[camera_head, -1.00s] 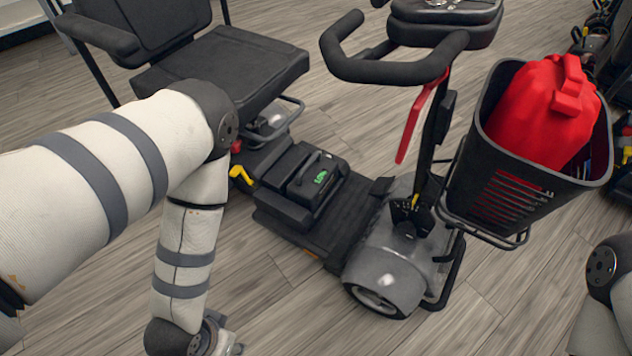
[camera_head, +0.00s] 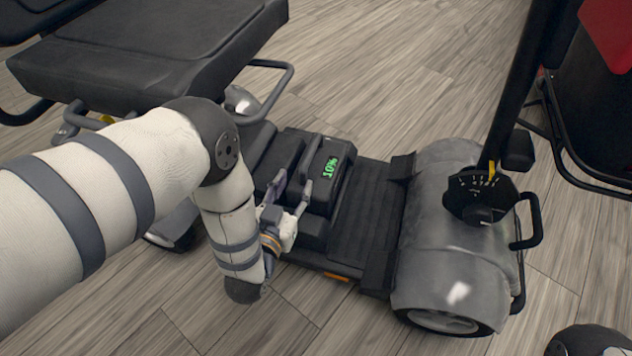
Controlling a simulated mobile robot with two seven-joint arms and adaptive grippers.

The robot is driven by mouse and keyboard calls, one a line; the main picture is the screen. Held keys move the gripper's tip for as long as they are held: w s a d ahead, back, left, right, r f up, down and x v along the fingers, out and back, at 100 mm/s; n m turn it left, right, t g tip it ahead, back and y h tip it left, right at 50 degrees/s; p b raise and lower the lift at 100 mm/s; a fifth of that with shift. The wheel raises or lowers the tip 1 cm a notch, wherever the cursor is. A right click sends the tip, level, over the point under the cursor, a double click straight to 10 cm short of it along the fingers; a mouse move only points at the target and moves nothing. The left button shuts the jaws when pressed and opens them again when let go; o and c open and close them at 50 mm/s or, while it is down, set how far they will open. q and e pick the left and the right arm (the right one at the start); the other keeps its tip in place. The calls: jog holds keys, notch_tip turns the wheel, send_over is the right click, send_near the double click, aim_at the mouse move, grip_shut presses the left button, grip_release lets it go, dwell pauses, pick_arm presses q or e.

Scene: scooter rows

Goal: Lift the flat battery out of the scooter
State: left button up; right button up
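The scooter's battery (camera_head: 338,163) is a black box with a green "10%" display and a handle bar (camera_head: 311,156) on top. It sits in the scooter's deck between the seat and the front housing. My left gripper (camera_head: 289,187) is at the near left side of the battery, by the near end of the handle. Its two fingers are apart, with no object clearly held between them. Whether a finger touches the battery or handle I cannot tell. My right gripper is out of view; only a dark rounded part of my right arm shows at the bottom right corner.
The black seat (camera_head: 150,50) overhangs at the upper left, with a bar beside it. The footboard (camera_head: 365,215) lies right of the battery, then the grey front housing (camera_head: 452,240) and the steering column (camera_head: 522,85). Open wood floor (camera_head: 400,60) lies behind.

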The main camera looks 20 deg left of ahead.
aim_at(312, 148)
pick_arm(q)
jog(key=w+b, duration=0.2)
jog(key=w, duration=0.2)
jog(key=w+b, duration=0.1)
jog(key=w, duration=0.2)
jog(key=w+b, duration=0.2)
jog(key=w, duration=0.2)
jog(key=shift+w+f+b, duration=0.35)
jog(key=shift+w+r, duration=0.15)
grip_shut()
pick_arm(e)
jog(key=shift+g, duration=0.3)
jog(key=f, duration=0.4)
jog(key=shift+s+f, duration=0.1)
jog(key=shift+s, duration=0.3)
pick_arm(q)
jog(key=shift+w+r, duration=0.1)
jog(key=shift+r, duration=0.1)
